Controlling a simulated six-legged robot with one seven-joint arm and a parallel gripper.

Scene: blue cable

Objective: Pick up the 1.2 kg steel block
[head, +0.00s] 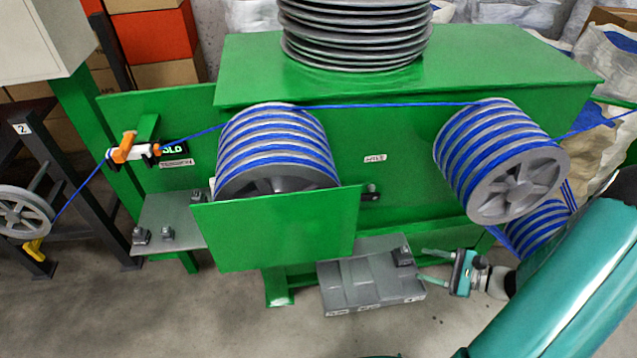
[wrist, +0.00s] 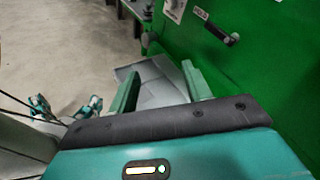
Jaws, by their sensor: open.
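In the wrist view the open fingers (wrist: 160,70) reach over the grey tray (wrist: 158,92); I cannot make out the block there.
A green panel (head: 275,230) stands behind and above the tray. Blue cable runs over two drums (head: 275,150) (head: 500,165). The concrete floor in front is clear.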

